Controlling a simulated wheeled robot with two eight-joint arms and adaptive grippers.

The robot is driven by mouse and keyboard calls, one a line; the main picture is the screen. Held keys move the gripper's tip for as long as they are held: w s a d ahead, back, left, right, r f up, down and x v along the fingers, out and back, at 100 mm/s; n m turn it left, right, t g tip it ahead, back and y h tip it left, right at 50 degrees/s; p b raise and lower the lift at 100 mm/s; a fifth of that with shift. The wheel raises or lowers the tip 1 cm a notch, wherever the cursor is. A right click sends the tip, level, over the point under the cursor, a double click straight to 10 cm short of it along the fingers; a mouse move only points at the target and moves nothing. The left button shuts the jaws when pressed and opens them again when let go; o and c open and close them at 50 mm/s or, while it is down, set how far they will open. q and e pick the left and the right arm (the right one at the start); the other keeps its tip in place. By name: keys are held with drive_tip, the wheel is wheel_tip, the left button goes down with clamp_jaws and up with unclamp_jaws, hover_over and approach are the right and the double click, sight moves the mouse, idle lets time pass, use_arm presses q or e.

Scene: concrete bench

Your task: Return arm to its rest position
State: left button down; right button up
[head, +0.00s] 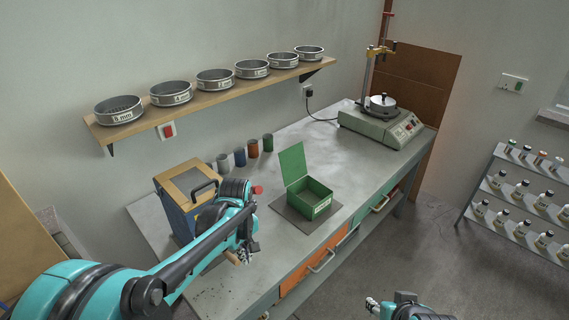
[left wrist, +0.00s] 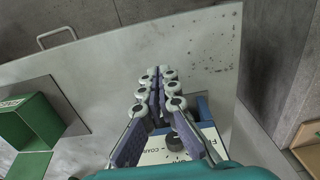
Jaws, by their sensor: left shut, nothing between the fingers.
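My left arm (head: 200,240) reaches in from the left over the near part of the bench. Its gripper (head: 242,257) is over the bench's front area, beside the blue box. In the left wrist view the gripper (left wrist: 160,88) has its two fingers together with nothing between them. My right arm shows only in part at the bottom edge of the head view, and its fingers are too small and cut off to judge; a tip of the right gripper (head: 373,304) shows there.
A blue box with a handle (head: 172,210) stands close to my left arm. An open green box (head: 318,208) sits on a dark mat (head: 283,211). Several cups (head: 239,157) line the wall. A sieve shaker (head: 385,125) stands at the far end. A shelf (head: 140,122) holds several sieves.

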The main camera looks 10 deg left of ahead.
use_arm(q)
drive_tip(key=shift+r, duration=0.1)
drive_tip(key=s+r+m+t, duration=0.3)
drive_tip(key=s+m, duration=0.2)
drive_tip(key=s, duration=0.1)
drive_tip(key=s+r+m+t, duration=0.3)
drive_tip(key=s+m+t, duration=0.1)
drive_tip(key=s, duration=0.3)
drive_tip(key=shift+s+r+m, duration=0.25)
drive_tip(key=shift+m, duration=0.45)
